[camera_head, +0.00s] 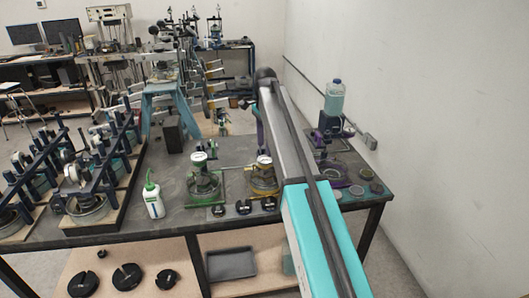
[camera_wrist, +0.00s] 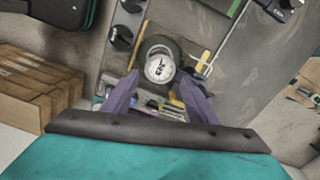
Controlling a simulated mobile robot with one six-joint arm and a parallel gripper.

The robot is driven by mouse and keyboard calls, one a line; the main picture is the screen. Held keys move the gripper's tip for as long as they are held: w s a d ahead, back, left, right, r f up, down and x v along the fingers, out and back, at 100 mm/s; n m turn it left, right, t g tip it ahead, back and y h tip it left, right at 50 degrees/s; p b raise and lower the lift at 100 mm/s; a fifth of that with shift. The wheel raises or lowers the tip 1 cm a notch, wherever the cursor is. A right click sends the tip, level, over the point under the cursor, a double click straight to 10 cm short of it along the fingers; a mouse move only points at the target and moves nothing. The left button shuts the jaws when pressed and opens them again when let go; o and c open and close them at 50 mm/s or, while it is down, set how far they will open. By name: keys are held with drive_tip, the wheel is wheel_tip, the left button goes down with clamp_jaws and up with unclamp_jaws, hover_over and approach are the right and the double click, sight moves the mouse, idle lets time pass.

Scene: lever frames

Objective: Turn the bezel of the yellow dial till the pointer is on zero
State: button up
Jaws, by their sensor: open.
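The yellow dial (camera_head: 264,160) has a white face and sits on a yellow-framed apparatus (camera_head: 263,184) on the dark table, partly hidden by my arm. In the wrist view the dial (camera_wrist: 159,67) shows a pale face in a dark round surround, with yellow parts beside it. Dark marks show on the face, but the pointer's reading is too small to tell. My gripper (camera_wrist: 159,78) is open, with its purple fingers either side of the dial in the picture. The dial appears beyond the fingertips; no contact is visible. In the head view the gripper is mostly hidden behind my arm.
A green-framed apparatus with a white dial (camera_head: 199,157) stands just left. A white bottle (camera_head: 153,198), black weights (camera_head: 243,207) and a purple-framed apparatus (camera_head: 335,173) share the table. Metal frames with blue bars (camera_head: 91,158) crowd the left. A wall closes the right.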

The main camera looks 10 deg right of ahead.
sight(265, 159)
drive_tip(key=shift+f+p, duration=0.6)
drive_tip(key=shift+f, duration=1.8)
drive_tip(key=c, duration=0.8)
